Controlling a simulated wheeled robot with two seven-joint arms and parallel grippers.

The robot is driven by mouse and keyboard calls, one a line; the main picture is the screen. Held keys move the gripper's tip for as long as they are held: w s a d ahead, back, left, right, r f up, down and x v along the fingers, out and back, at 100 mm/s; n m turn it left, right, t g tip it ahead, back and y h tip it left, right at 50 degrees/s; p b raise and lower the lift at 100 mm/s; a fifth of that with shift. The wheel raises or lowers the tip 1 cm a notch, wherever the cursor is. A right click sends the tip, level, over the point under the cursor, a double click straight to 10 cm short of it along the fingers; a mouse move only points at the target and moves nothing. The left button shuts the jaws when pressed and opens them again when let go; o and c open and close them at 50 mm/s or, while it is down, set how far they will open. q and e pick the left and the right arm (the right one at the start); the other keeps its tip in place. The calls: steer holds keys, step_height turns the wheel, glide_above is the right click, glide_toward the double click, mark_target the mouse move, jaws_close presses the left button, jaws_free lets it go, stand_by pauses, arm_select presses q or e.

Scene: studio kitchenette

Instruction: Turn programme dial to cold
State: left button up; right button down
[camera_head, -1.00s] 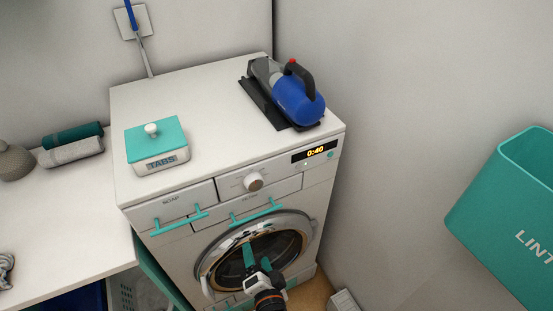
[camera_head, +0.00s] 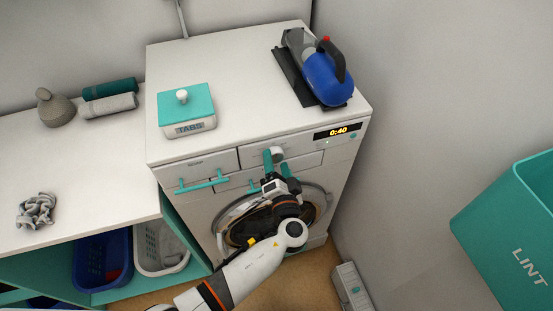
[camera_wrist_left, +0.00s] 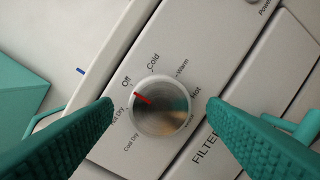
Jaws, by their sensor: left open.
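The programme dial (camera_head: 277,153) is a round knob on the white washing machine's front panel (camera_head: 230,206). In the wrist view the dial (camera_wrist_left: 165,110) is silver, and its red mark points up-left, close to the "Off" label. The "Cold" label (camera_wrist_left: 153,62) is above the dial, clockwise from "Off"; "Warm" and "Hot" follow to the right. My left gripper (camera_head: 277,165) is in front of the dial with teal fingers open. In the wrist view its fingers (camera_wrist_left: 160,108) are on either side of the dial, with gaps. My right gripper is not in view.
Teal drawer handles (camera_head: 203,182) stick out near the gripper. A tabs box (camera_head: 187,112) and a blue appliance (camera_head: 325,82) stand on top. The display (camera_head: 338,131) reads 0:40. A teal lint bin (camera_head: 500,225) is at the right.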

arm_select(q)
steer(key=shift+w+a, duration=0.1)
steer(key=shift+w, duration=0.25)
steer(key=shift+c, duration=0.6)
steer(key=c, duration=0.9)
steer(key=shift+m, duration=0.3)
steer(key=m, duration=0.2)
steer(key=shift+m, duration=0.3)
steer(key=m+g, duration=0.1)
steer(key=m, duration=0.2)
steer(key=shift+r+m, duration=0.15)
steer(key=shift+m, duration=0.15)
steer(key=shift+m+p, duration=0.3)
steer(key=shift+m, duration=0.4)
